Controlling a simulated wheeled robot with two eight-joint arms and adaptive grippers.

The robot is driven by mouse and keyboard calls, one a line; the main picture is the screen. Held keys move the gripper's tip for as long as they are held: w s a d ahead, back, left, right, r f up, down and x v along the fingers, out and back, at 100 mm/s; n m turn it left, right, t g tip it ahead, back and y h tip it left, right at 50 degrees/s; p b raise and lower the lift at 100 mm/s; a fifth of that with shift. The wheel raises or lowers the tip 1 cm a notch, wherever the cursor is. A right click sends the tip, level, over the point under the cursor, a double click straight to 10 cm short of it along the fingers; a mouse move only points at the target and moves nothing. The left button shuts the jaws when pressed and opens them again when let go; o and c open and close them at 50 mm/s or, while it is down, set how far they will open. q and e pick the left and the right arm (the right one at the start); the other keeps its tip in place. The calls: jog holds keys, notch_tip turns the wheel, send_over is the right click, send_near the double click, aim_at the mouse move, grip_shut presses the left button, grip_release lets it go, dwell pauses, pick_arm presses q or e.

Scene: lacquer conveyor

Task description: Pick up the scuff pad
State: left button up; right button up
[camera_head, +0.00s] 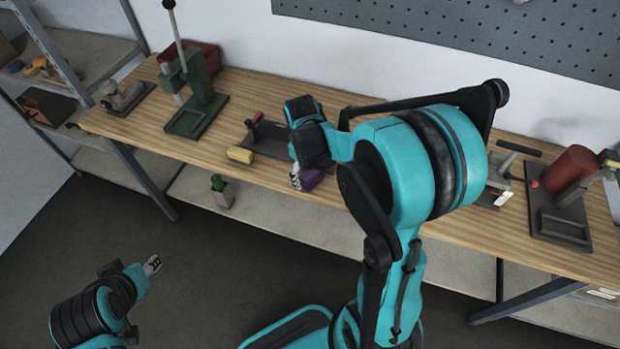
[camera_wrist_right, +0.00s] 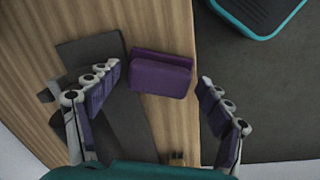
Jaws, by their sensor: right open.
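In the head view the pad (camera_head: 312,180) shows partly behind my right gripper (camera_head: 297,178). In the wrist view my right gripper (camera_wrist_right: 158,82) is open, one finger on each side of the pad, with gaps between the pad and both fingers. My left gripper (camera_head: 151,265) is low at the left, away from the bench; its jaw opening is too small to read.
On the bench (camera_head: 225,170), a yellow roll (camera_head: 240,155) and a dark fixture (camera_head: 268,130) stand left of the pad. A green lever press (camera_head: 197,105) is farther left. A red cylinder (camera_head: 570,168) on a dark base stands right.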

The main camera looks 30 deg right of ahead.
jog(key=shift+d+f, duration=0.1)
jog(key=shift+f, duration=0.8)
pick_arm(q)
jog(key=shift+f, duration=0.35)
pick_arm(e)
jog(key=shift+r, duration=0.1)
jog(key=shift+c, duration=0.3)
jog(key=c, duration=1)
jog(key=shift+o, duration=0.2)
notch_tip(320, 180, up, 4)
jog(key=shift+r+p, duration=0.2)
jog(key=shift+p, duration=0.8)
pick_arm(q)
notch_tip(320, 180, up, 6)
jog(key=p, duration=0.3)
jog(key=shift+f+p, duration=0.1)
jog(key=shift+p, duration=0.25)
pick_arm(e)
jog(key=s+d+r, duration=0.1)
jog(key=s+r, duration=0.5)
jog(key=s, duration=0.5)
jog(key=shift+s+d+r, duration=0.2)
jog(key=shift+d+r, duration=0.1)
jog(key=shift+d, duration=0.1)
